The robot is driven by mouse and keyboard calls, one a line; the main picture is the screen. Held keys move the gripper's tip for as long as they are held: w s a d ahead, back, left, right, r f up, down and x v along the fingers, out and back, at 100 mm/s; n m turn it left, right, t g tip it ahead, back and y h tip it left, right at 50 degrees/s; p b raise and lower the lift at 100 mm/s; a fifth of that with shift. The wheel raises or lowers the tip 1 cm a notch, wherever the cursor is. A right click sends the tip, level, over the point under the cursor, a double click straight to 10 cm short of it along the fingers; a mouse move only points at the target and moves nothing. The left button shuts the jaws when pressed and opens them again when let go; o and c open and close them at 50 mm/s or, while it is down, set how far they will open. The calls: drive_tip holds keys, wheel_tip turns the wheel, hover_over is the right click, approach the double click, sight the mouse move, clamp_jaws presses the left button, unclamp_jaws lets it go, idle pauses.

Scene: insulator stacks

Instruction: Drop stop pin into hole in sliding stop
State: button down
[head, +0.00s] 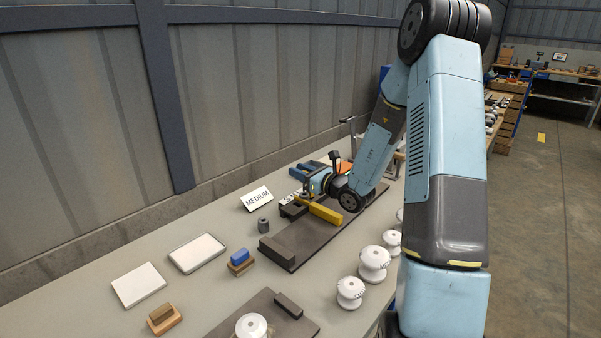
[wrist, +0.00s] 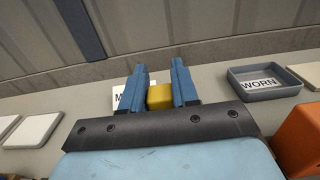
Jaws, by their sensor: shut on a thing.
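My gripper (wrist: 159,68) has two blue fingers closed on a yellow block (wrist: 160,96), which looks like the head of the stop pin. In the head view my gripper (head: 306,188) is low over the far part of a dark base plate (head: 285,246). A dark block (head: 292,211) and a yellow bar (head: 326,213) are just below it, on the plate; they look like parts of the sliding stop. I see no hole, and the pin's lower end is hidden. I cannot tell whether the pin touches the stop.
A MEDIUM sign (head: 257,198) and a small grey cylinder (head: 263,225) stand left of the plate. White insulators (head: 374,264) line the right side. A grey tray marked WORN (wrist: 262,82) is right in the wrist view. White pads (head: 197,252) lie nearer.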

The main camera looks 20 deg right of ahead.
drive_tip(key=shift+f, duration=2.35)
drive_tip(key=c, duration=0.8)
unclamp_jaws()
drive_tip(key=shift+v, duration=3.75)
drive_tip(key=shift+f, duration=0.1)
